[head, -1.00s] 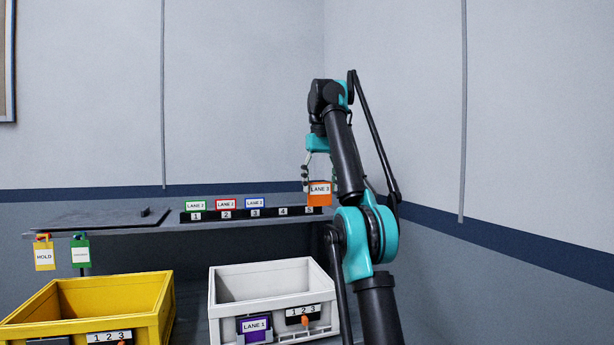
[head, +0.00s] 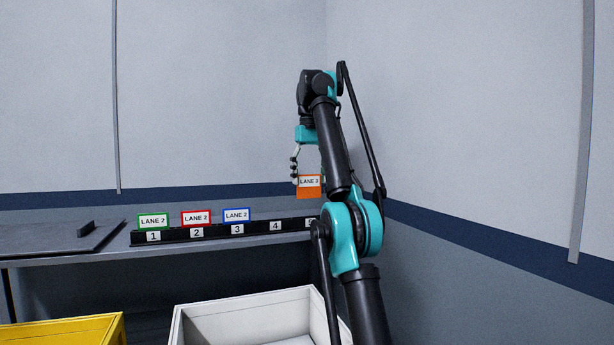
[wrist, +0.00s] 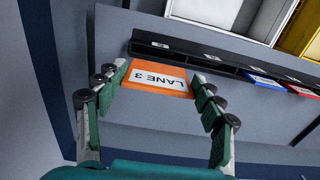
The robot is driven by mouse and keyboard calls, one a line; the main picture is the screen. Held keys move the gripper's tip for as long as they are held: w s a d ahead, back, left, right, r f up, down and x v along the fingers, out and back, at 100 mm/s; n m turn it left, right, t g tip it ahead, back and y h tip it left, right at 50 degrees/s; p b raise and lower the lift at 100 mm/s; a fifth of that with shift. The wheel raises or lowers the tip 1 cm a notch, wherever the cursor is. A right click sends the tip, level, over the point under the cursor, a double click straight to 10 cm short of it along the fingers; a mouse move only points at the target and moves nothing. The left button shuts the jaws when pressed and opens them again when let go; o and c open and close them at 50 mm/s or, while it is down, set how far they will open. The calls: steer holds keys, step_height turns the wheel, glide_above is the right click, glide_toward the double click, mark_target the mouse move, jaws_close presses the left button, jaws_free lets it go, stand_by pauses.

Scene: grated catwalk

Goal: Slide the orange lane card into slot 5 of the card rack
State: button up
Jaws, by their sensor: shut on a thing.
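The orange lane card (head: 309,187), marked LANE 3, is upright in my gripper. It hangs above the right end of the black card rack (head: 260,230), near slot 5, with a visible gap below it in the head view. The slot 5 label is partly hidden by my arm. My gripper (wrist: 157,80) is shut on the card in the wrist view, one finger at each side edge. In that view the card (wrist: 158,78) lies close to the rack's end (wrist: 150,38); its height over the slot cannot be told. Slot 4 looks empty.
Green (head: 153,221), red (head: 196,218) and blue (head: 236,215) LANE 2 cards stand in slots 1, 2 and 3. The rack is on a grey shelf (head: 70,262). White (head: 250,301) and yellow (head: 60,330) bins stand below in front. A wall rises behind.

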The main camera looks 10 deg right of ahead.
steer(key=shift+w, duration=0.25)
steer(key=shift+f, duration=0.5)
step_height(320, 180, down, 4)
steer(key=shift+s+r, duration=0.1)
steer(key=shift+r, duration=0.05)
steer(key=shift+s, duration=0.15)
stand_by(0.4)
stand_by(0.8)
steer(key=shift+f, duration=1.9)
steer(key=shift+f, duration=0.1)
